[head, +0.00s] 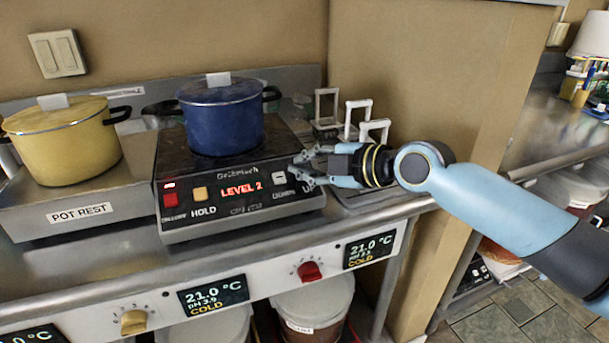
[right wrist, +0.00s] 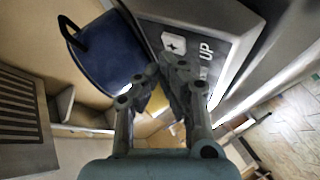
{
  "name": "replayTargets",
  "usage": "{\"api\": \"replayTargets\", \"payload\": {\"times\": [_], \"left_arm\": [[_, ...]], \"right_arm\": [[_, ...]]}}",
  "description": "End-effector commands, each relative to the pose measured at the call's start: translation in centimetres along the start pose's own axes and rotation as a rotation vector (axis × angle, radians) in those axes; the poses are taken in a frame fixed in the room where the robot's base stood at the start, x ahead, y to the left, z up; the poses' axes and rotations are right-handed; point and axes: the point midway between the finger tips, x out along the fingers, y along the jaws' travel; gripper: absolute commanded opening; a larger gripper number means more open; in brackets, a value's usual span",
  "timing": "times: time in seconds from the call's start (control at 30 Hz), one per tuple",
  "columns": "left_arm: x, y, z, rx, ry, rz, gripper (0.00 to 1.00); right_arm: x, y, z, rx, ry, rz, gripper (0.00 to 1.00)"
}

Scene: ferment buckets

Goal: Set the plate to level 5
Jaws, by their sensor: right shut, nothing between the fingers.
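The black plate (head: 262,148) stands on the steel counter, and its red display (head: 241,189) reads LEVEL 2. A blue pot (head: 222,117) sits on the plate; it also shows in the right wrist view (right wrist: 105,55). My left gripper is not in view.
A red key (head: 170,199) and a yellow HOLD key (head: 201,193) sit left of the display. A yellow pot (head: 62,141) stands on the POT REST (head: 128,201) at left. White-framed stands (head: 356,117) are behind my right gripper. Knobs (head: 309,271) line the counter front.

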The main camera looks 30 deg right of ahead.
Motion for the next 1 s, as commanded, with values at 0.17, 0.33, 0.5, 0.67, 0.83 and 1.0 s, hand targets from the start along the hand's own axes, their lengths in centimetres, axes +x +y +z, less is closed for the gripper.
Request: {"api": "replayTargets", "payload": {"times": [0.17,0.33,0.5,0.67,0.83,1.0], "left_arm": [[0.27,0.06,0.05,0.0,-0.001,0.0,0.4],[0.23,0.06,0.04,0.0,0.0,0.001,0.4],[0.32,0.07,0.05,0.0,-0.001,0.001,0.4],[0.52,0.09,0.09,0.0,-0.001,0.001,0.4],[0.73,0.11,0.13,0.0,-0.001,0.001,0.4],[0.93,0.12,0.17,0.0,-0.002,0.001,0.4]], "right_arm": [[0.11,-0.07,0.08,0.0,0.0,0.0,0.0],[0.09,-0.04,0.06,0.0,0.0,0.0,0.0],[0.13,-0.09,0.1,0.0,0.0,0.0,0.0],[0.22,-0.18,0.17,-0.001,0.0,0.0,0.0],[0.32,-0.25,0.24,-0.001,0.0,0.0,0.0],[0.42,-0.32,0.31,-0.001,0.0,0.0,0.0]]}}
